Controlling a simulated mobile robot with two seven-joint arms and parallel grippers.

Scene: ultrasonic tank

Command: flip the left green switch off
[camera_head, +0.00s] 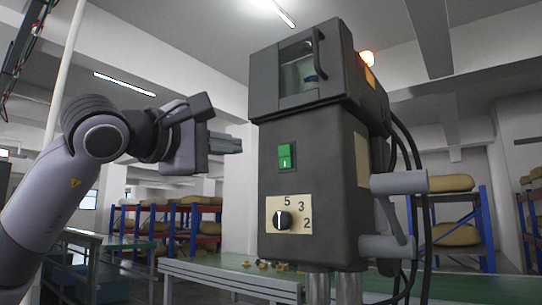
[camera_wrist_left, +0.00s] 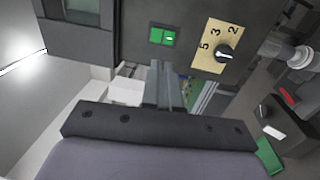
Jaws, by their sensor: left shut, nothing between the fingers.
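A green switch (camera_head: 285,156) sits on the front of a dark grey machine (camera_head: 335,180), above a dial plate. It also shows in the left wrist view (camera_wrist_left: 162,36), where its two halves lie side by side. My left gripper (camera_head: 240,145) is shut and empty. It is level with the switch, to its left in the head view, and apart from the machine. In the left wrist view its closed fingers (camera_wrist_left: 160,68) point toward the switch, with a gap visible. My right gripper is not in view.
Below the switch is a cream plate with a black dial (camera_head: 283,220) marked 5, 3, 2. A windowed box (camera_head: 300,72) tops the machine. Grey pipes (camera_head: 400,183) and black cables are at its right. A green-topped table (camera_head: 225,275) stands behind.

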